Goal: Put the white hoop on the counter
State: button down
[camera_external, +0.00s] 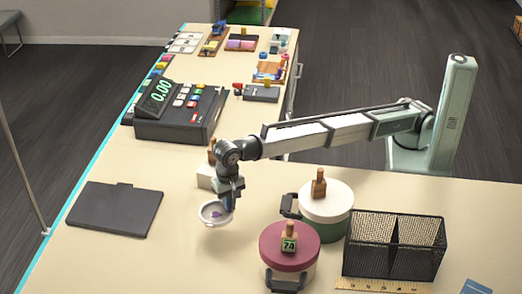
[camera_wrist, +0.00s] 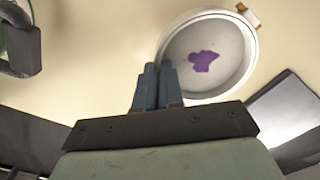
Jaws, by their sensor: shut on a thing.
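The white hoop (camera_external: 203,217) is a round ring with pale cloth and a purple patch inside. It is at the middle of the counter (camera_external: 150,262) in the external view, and it also shows in the wrist view (camera_wrist: 230,60). My gripper (camera_external: 227,206) points down at the hoop's right edge. Its blue fingers (camera_wrist: 157,88) are close together, shut on the hoop's rim. The hoop looks slightly tilted. I cannot tell whether its lower edge touches the counter or hangs just above it.
A dark flat board (camera_external: 115,208) lies left of the hoop. A pale block (camera_external: 206,177) with a wooden knob stands behind my gripper. Two round lidded boxes, one red-topped (camera_external: 285,262) and one white-topped (camera_external: 335,200), stand right, beside a black mesh basket (camera_external: 385,262). A cash register (camera_external: 180,112) stands farther back.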

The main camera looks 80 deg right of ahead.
jog(key=w+d+r+m, duration=0.15)
jog(key=w+d, duration=0.45)
jog(key=d, duration=0.6)
jog(key=w+d+r+m, duration=0.1)
jog(key=w+d+r, duration=0.3)
jog(key=d, duration=0.7)
jog(key=w+d+r+m, duration=0.1)
jog(key=w+d+r, duration=0.1)
jog(key=w+d, duration=0.75)
jog(key=s+d+f+n, duration=0.2)
jog(key=s+d+f, duration=0.2)
jog(key=s+d, duration=0.5)
jog(key=s+d+f+n, duration=0.3)
jog(key=s+d, duration=0.6)
jog(key=d, duration=0.1)
jog(key=shift+m, duration=0.25)
jog(key=shift+w+a+f, duration=0.1)
jog(key=shift+a+f, duration=0.05)
jog(key=shift+f, duration=2.45)
jog(key=shift+w+a+f, duration=0.1)
jog(key=shift+f, duration=2.45)
jog(key=shift+f, duration=0.15)
jog(key=c, duration=1.7)
grip_release()
jog(key=o, duration=0.4)
jog(key=shift+o, duration=0.2)
